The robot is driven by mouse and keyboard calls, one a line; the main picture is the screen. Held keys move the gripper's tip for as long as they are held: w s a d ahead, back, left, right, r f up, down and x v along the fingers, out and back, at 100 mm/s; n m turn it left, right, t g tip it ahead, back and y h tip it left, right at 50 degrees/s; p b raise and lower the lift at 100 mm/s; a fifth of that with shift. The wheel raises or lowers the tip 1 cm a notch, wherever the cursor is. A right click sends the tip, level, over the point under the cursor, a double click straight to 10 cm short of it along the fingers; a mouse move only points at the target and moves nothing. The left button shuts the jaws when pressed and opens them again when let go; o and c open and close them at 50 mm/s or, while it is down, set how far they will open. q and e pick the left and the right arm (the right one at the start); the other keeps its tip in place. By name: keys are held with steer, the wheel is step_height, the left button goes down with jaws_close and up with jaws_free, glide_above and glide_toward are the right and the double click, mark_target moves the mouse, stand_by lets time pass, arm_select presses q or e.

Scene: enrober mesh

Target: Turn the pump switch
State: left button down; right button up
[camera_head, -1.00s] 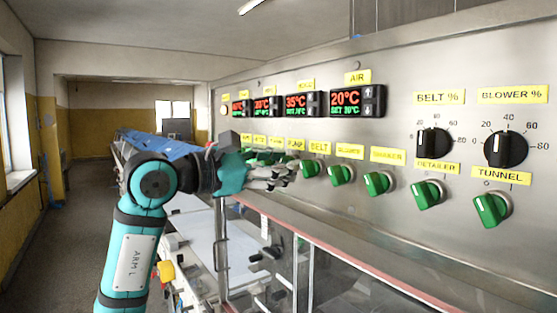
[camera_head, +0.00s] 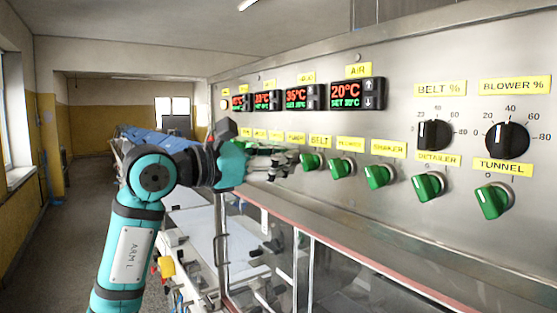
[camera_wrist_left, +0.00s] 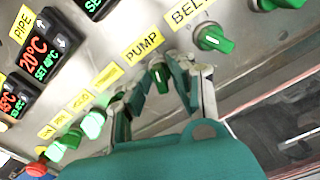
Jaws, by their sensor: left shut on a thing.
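The pump switch (camera_wrist_left: 160,77) is a green rotary knob under the yellow PUMP label (camera_wrist_left: 143,46) in the left wrist view. My left gripper (camera_wrist_left: 164,88) has its fingers on both sides of this knob and is shut on it. In the head view the left gripper (camera_head: 282,162) reaches the panel just below the PUMP label (camera_head: 295,137), and its fingers hide the pump switch. My right gripper is in neither view.
The green BELT knob (camera_head: 311,161) sits just right of the gripper, with more green knobs along the row. Black BELT % (camera_head: 434,135) and BLOWER % (camera_head: 507,143) dials are farther right. A glass-sided machine housing (camera_head: 330,275) lies below the panel.

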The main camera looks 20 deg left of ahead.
arm_select(q)
steer(key=n+b, duration=0.2)
steer(key=n, duration=0.8)
steer(key=shift+a+r, duration=0.1)
stand_by(0.6)
steer(key=c, duration=1.4)
jaws_free()
steer(key=shift+o, duration=0.2)
steer(key=shift+s, duration=0.1)
steer(key=v, duration=1.2)
